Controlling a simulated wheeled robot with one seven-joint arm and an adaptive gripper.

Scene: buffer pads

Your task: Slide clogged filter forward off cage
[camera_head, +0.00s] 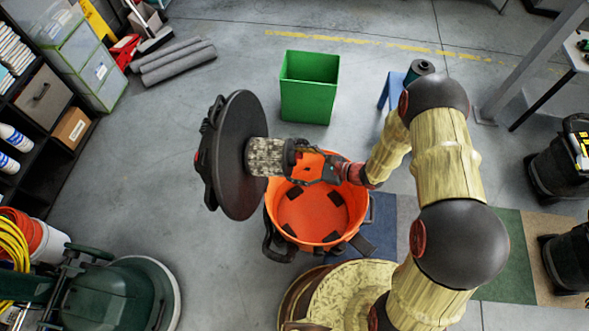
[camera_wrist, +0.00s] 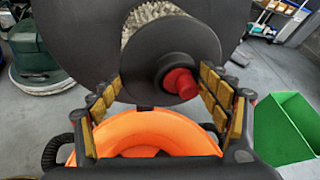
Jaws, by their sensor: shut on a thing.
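The clogged filter (camera_head: 262,157) is a pale grey, grimy cylinder projecting sideways from the round black vacuum lid (camera_head: 236,183). In the wrist view the filter (camera_wrist: 150,14) shows above its black end cap (camera_wrist: 172,62), which has a red knob (camera_wrist: 180,83) at its centre. My gripper (camera_head: 295,158) is at the filter's free end; in the wrist view (camera_wrist: 162,90) its yellow-padded fingers are on either side of the end cap, shut on the filter end. The filter is still against the lid. The cage is hidden inside the filter.
An open orange bucket (camera_head: 350,228) stands below my gripper. A green bin (camera_head: 306,100) stands behind it on clear floor, and a blue stool (camera_head: 386,91) is to the right. A green floor machine (camera_head: 120,296) is at lower left, beside shelves (camera_head: 40,170).

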